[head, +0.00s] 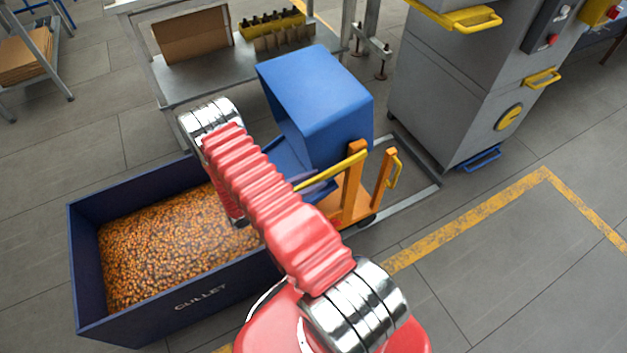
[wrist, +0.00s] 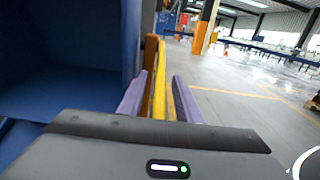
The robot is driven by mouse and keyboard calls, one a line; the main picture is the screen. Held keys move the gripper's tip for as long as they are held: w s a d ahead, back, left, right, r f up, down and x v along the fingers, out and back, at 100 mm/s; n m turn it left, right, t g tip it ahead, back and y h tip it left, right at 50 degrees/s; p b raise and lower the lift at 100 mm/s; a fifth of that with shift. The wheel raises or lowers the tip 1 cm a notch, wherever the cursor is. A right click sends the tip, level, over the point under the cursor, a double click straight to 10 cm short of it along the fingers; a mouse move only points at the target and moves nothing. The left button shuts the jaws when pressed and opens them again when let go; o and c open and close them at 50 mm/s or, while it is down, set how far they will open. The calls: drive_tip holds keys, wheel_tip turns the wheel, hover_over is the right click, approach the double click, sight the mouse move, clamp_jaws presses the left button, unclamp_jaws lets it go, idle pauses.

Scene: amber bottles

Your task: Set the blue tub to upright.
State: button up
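The blue tub (head: 322,100) is tipped over toward the left on an orange cart (head: 352,195), with its mouth toward the cullet bin. In the wrist view a large blue surface of it (wrist: 65,88) fills the left side. A yellow lever (head: 335,170) slopes across the cart beside the tub. My gripper (wrist: 160,85) has its two purple fingers on either side of the yellow lever (wrist: 159,95). Narrow gaps show between the fingers and the lever, so it looks open around it. In the head view my red arm hides much of the gripper.
A dark blue bin (head: 180,322) marked CULLET, full of amber pieces, stands left of the cart. A grey bench (head: 190,85) with a carton and a yellow crate of bottles is behind. A grey machine (head: 445,90) stands at right. The floor at front right is clear.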

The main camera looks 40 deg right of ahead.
drive_tip(key=shift+c, duration=0.2)
clamp_jaws()
idle(0.4)
